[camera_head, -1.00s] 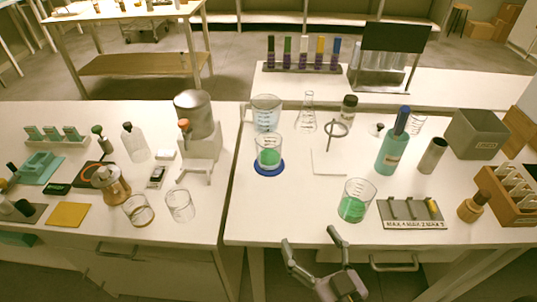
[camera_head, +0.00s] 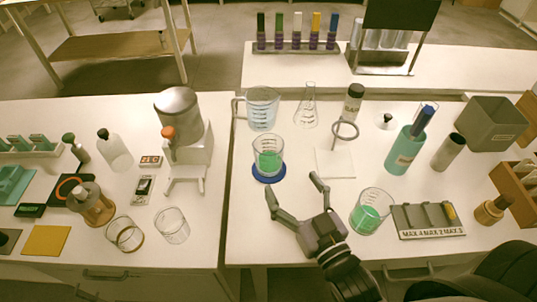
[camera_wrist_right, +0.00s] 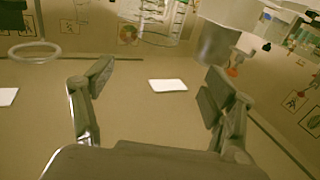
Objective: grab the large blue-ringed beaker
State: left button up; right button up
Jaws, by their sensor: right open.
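A clear beaker (camera_head: 268,153) with green liquid stands upright on a round blue base (camera_head: 269,174) in the head view, left of centre on the right-hand table. My right gripper (camera_head: 292,184) is open and empty, its fingers pointing up the picture toward this beaker. The fingertips are just in front of it and to its right, apart from it. In the right wrist view the open fingers (camera_wrist_right: 158,85) have no beaker between them. My left gripper is not in view.
A large handled beaker (camera_head: 262,108) stands behind. Another green-filled beaker (camera_head: 370,210) is close to the right of my right gripper. A ring stand (camera_head: 335,164) and a teal bottle (camera_head: 403,152) stand further right. A gap separates the left table.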

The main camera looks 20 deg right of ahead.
jog(key=w, duration=0.4)
send_near(264, 136)
jog(key=w, duration=0.2)
jog(key=shift+w+a+f+p, duration=0.15)
jog(key=shift+w+p, duration=0.1)
jog(key=shift+w, duration=0.6)
jog(key=shift+w+a+r+p, duration=0.15)
jog(key=shift+w+p, duration=0.15)
jog(key=shift+w, duration=0.5)
jog(key=shift+w+a+f+p, duration=0.15)
jog(key=shift+w+p, duration=0.1)
jog(key=shift+w, duration=0.6)
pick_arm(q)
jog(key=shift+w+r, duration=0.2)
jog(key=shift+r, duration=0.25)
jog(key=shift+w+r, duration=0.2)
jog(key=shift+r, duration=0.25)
pick_arm(e)
jog(key=shift+c, duration=0.2)
jog(key=c, duration=1.7)
jog(key=shift+c, duration=0.5)
jog(key=shift+r, duration=0.2)
